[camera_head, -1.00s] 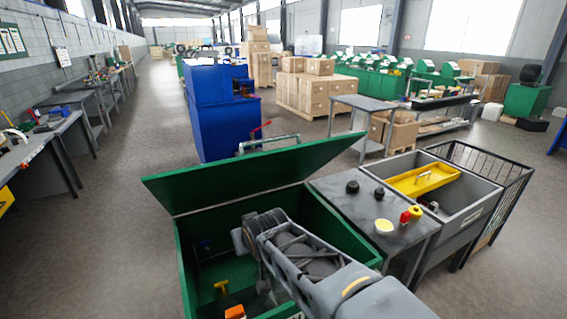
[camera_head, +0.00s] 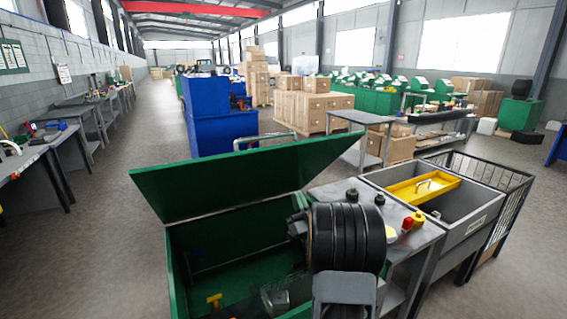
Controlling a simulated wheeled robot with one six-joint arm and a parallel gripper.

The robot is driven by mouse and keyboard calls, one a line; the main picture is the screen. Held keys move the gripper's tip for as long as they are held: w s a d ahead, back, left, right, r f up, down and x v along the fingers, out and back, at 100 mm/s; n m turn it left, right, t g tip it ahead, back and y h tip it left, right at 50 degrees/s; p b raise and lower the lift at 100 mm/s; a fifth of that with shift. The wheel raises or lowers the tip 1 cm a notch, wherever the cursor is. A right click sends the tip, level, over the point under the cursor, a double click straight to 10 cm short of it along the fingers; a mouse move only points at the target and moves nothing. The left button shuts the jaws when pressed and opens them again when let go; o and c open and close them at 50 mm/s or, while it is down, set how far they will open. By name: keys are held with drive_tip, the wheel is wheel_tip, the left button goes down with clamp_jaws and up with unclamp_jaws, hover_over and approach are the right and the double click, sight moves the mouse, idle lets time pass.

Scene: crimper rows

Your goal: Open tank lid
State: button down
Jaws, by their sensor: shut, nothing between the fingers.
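The green tank (camera_head: 176,290) stands in front of me at the lower middle. Its green lid (camera_head: 230,180) is raised, tilted up along the tank's far side, and the inside shows. A bent grey pipe handle (camera_head: 265,138) shows just behind the lid's top edge. My arm, with a big black joint, reaches over the tank's right side, apart from the lid in the picture. A grey part, perhaps of my arm, shows low inside the tank; I make out no gripper fingers.
A yellow piece (camera_head: 214,300) sits inside the tank. To the right are a grey table (camera_head: 335,188) with black, red and yellow knobs, a grey sink with a yellow tray (camera_head: 424,187), and a black wire cage (camera_head: 500,180). A blue cabinet (camera_head: 215,125) stands behind; the left floor is clear.

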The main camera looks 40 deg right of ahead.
sight(281, 151)
drive_tip(key=p+x, duration=0.3)
drive_tip(key=x, duration=0.2)
drive_tip(key=p+x, duration=0.3)
drive_tip(key=x, duration=0.3)
drive_tip(key=shift+r, duration=0.45)
drive_tip(key=shift+p+x, duration=0.4)
drive_tip(key=shift+x, duration=0.55)
drive_tip(key=shift+f, duration=0.1)
drive_tip(key=shift+w, duration=0.1)
